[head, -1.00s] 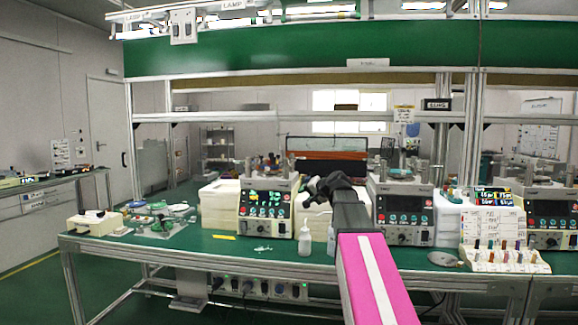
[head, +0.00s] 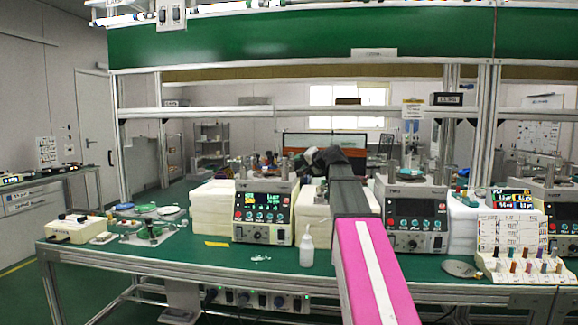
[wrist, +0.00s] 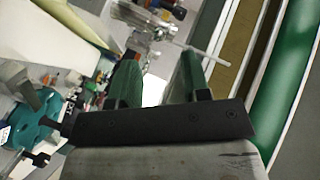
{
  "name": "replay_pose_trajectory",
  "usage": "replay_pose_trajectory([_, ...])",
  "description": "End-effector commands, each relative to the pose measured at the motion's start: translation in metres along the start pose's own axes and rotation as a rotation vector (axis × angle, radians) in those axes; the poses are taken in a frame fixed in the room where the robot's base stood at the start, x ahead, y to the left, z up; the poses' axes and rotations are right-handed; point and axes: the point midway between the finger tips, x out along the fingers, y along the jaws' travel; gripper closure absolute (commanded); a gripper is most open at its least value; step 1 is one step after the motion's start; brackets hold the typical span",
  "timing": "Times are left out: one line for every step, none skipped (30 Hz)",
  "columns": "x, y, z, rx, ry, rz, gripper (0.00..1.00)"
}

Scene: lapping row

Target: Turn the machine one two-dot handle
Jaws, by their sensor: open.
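A lapping machine (head: 265,208) with a lit display, buttons and knobs stands left of centre in the head view. A second machine (head: 411,212) with a dark screen stands right of my arm. Either could be machine one; I read no number. No two-dot marking can be made out on any handle. My gripper (wrist: 157,78) shows two green fingers standing apart with nothing between them in the wrist view. A pale rod (wrist: 205,54) and metal fittings lie beyond the fingertips. In the head view my arm reaches between the two machines and hides its fingertips.
A white squeeze bottle (head: 306,248) stands at the bench front beside my arm. A rack of coloured pegs (head: 520,268) and a round metal dish (head: 461,269) are at right. The green bench (head: 215,268) is mostly bare at front left.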

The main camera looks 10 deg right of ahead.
Motion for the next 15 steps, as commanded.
replay_pose_trajectory([0.013, -0.001, -0.002, 0.0, -0.001, -0.001, 0.57])
replay_pose_trajectory([0.018, -0.001, -0.002, 0.0, -0.001, 0.0, 0.57])
replay_pose_trajectory([0.025, 0.0, -0.002, 0.0, -0.002, 0.0, 0.57])
replay_pose_trajectory([0.031, 0.0, -0.002, 0.0, -0.002, 0.0, 0.57])
replay_pose_trajectory([0.036, 0.0, -0.002, 0.0, -0.002, 0.001, 0.57])
replay_pose_trajectory([0.043, 0.0, -0.002, 0.0, -0.002, 0.001, 0.57])
replay_pose_trajectory([0.048, 0.0, -0.002, 0.0, -0.002, 0.001, 0.57])
replay_pose_trajectory([0.053, 0.0, -0.002, 0.0, -0.002, 0.001, 0.57])
replay_pose_trajectory([0.058, 0.0, -0.001, -0.001, -0.002, 0.001, 0.57])
replay_pose_trajectory([0.062, 0.0, -0.002, -0.001, -0.001, 0.001, 0.57])
replay_pose_trajectory([0.065, 0.0, -0.002, -0.001, -0.001, 0.001, 0.57])
replay_pose_trajectory([0.069, 0.0, -0.002, -0.001, 0.0, 0.001, 0.57])
replay_pose_trajectory([0.072, 0.0, -0.001, -0.001, 0.0, 0.001, 0.57])
replay_pose_trajectory([0.074, 0.0, -0.001, -0.001, 0.0, 0.001, 0.57])
replay_pose_trajectory([0.076, 0.0, -0.001, -0.001, 0.0, 0.001, 0.57])
